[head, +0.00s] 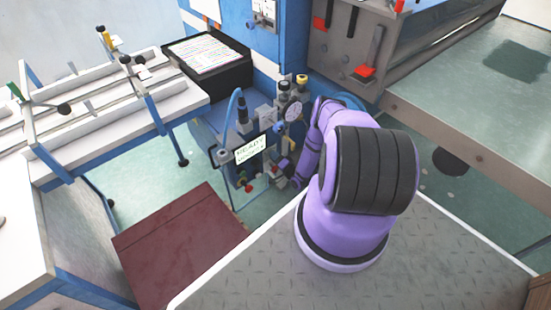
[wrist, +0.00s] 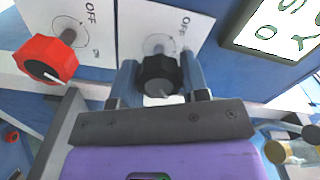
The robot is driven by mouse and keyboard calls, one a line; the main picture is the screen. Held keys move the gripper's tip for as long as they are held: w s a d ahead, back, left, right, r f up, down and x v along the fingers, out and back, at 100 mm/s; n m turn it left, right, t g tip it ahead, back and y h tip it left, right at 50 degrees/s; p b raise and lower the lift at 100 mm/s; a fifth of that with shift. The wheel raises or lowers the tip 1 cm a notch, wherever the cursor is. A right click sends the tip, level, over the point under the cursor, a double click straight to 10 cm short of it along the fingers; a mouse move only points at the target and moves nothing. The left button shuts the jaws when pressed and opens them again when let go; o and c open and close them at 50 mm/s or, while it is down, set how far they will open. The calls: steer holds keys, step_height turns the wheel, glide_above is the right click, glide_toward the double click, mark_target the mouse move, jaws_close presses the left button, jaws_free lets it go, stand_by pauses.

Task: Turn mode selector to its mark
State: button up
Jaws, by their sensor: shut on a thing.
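In the wrist view a black round knob (wrist: 159,73) stands out from a white plate (wrist: 140,20) with a ring drawn around its shaft and the word OFF at upper right. It looks like the mode selector. My gripper (wrist: 161,80) has one blue finger on each side of the knob and is shut on it. A short light line shows on the knob's lower face. The plate's other markings, including any target mark, are hidden or too small to read. In the head view my arm reaches down to the control panel, and the knob cannot be made out.
A red knob (wrist: 47,58) on a similar OFF plate is close left of my gripper. A lit display (wrist: 283,22) is at upper right; in the head view it reads READY (head: 253,148). A pressure gauge (head: 293,110) and brass fittings (wrist: 292,152) crowd the right side.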

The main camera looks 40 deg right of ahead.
steer(key=shift+f+m, duration=0.1)
steer(key=shift+m, duration=0.7)
steer(key=o, duration=0.9)
steer(key=shift+s, duration=0.15)
steer(key=s, duration=1)
steer(key=shift+s+a, duration=0.3)
steer(key=shift+a, duration=0.05)
